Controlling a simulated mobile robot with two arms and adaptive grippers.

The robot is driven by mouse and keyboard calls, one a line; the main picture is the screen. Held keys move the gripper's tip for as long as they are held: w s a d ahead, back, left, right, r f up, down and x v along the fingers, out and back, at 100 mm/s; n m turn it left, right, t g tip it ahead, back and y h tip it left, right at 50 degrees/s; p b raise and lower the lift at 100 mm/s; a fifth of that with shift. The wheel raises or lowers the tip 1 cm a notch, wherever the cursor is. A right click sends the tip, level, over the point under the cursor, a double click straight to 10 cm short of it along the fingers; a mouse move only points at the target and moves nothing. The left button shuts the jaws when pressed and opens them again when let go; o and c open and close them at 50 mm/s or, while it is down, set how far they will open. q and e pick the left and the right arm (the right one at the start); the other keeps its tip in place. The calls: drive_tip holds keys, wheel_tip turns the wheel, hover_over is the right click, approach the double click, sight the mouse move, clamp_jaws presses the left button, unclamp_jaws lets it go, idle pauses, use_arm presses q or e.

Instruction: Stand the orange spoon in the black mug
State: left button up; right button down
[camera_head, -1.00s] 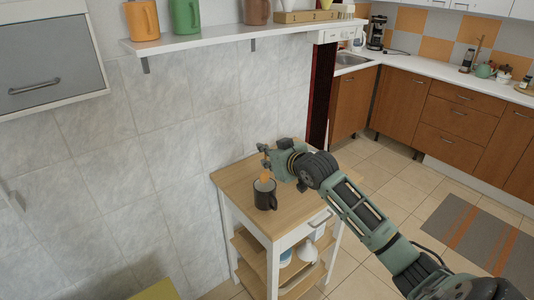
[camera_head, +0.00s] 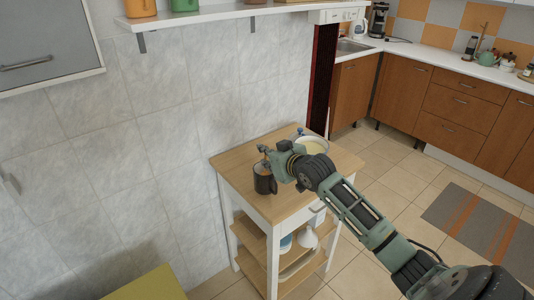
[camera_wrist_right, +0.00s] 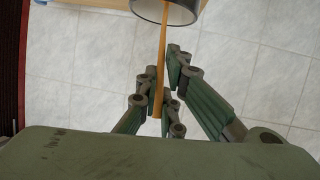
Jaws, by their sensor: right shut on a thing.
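The black mug (camera_head: 264,184) stands upright on the wooden top of a small cart, near its left side. My right gripper (camera_head: 267,157) is just above the mug, shut on the orange spoon. The spoon is mostly hidden in the head view. In the right wrist view the spoon's thin handle (camera_wrist_right: 160,62) runs between the fingers of my right gripper (camera_wrist_right: 164,85) and reaches into the mouth of the mug (camera_wrist_right: 185,13). Its far end is cut off by the frame, so I cannot tell whether it touches the bottom. My left gripper is not in view.
The cart top (camera_head: 290,208) is bare in front of the mug. A pale bowl (camera_head: 315,146) stands at the cart's back right, behind my right arm. A tiled wall rises at the left, with a shelf (camera_head: 215,17) above. Open floor lies to the right.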

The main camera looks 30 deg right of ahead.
drive_tip(key=shift+f, duration=0.1)
drive_tip(key=c, duration=1.8)
unclamp_jaws()
drive_tip(key=shift+c, duration=0.2)
drive_tip(key=shift+s, duration=0.1)
drive_tip(key=v, duration=1.2)
drive_tip(key=shift+a, duration=0.1)
